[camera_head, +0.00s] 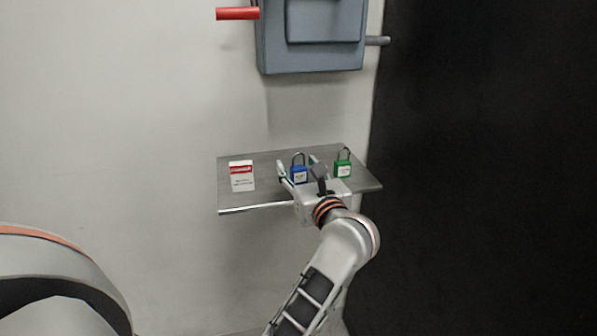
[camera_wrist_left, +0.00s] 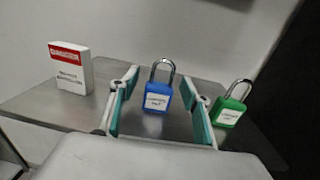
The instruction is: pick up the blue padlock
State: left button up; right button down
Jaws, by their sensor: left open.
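The blue padlock (camera_head: 299,174) stands upright on a grey metal shelf (camera_head: 265,185), its shackle up and a white label on its front. My left gripper (camera_head: 299,170) is open, with its fingers reaching over the shelf on either side of the padlock. In the left wrist view the blue padlock (camera_wrist_left: 157,97) shows between the two green-padded fingers of my left gripper (camera_wrist_left: 160,100), with a gap on each side. I cannot tell how deep it sits between the fingertips. My right gripper is not in view.
A green padlock (camera_head: 343,168) stands just right of my left gripper, close to the right finger. A white and red danger tag box (camera_head: 241,176) stands at the shelf's left. A grey box (camera_head: 312,40) with a red handle (camera_head: 237,13) hangs on the wall above.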

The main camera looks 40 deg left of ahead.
pick_arm(q)
jog(key=c, duration=1.2)
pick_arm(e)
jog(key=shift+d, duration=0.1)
pick_arm(q)
jog(key=shift+r, duration=0.15)
jog(key=shift+c, duration=0.2)
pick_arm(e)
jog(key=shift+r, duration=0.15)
